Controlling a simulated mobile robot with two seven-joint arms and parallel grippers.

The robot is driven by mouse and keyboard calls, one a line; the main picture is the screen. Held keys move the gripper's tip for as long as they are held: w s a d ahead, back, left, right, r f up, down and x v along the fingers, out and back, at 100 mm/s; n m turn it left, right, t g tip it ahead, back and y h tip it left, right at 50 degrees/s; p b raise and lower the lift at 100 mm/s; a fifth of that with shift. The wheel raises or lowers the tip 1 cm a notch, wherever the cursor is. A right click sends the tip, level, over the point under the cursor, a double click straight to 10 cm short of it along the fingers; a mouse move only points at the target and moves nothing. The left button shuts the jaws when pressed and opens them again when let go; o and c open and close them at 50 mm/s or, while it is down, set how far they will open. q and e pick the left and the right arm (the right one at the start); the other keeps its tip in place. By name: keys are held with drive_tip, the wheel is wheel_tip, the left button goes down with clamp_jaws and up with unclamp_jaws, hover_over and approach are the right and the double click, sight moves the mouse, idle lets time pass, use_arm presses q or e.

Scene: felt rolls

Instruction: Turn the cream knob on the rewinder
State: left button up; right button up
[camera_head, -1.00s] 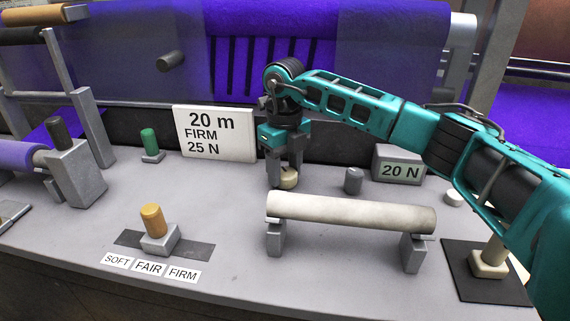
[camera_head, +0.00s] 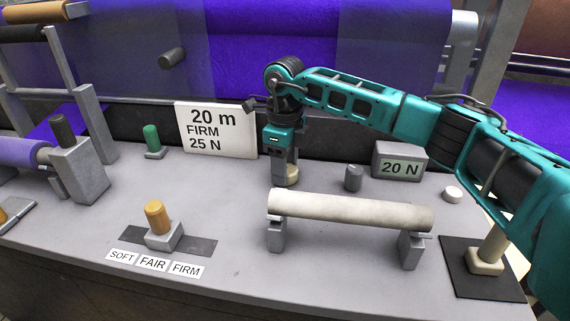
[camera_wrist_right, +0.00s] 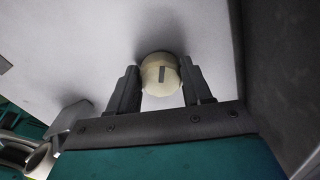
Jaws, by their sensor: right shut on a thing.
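The cream knob (camera_head: 290,175) stands on the grey bench behind the cream roll, and it also shows in the right wrist view (camera_wrist_right: 160,72) with a dark mark on its top. My right gripper (camera_head: 284,170) points down over it. In the right wrist view its two fingers (camera_wrist_right: 157,90) stand on either side of the knob, shut on it. The grey box (camera_head: 400,162) reads "20 N". The white card (camera_head: 215,129) reads "20 m FIRM 25 N". My left gripper is not in view.
A cream roll (camera_head: 350,211) lies across two grey supports in front of the knob. A dark grey peg (camera_head: 353,178) stands right of it. An orange lever (camera_head: 157,217) stands front left, above SOFT, FAIR and FIRM labels (camera_head: 153,264). A green peg (camera_head: 152,138) stands back left.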

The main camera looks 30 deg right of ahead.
drive_tip(key=shift+r, duration=0.1)
drive_tip(key=o, duration=1)
drive_tip(key=shift+o, duration=0.2)
wheel_tip(320, 180, up, 13)
drive_tip(key=p, duration=0.1)
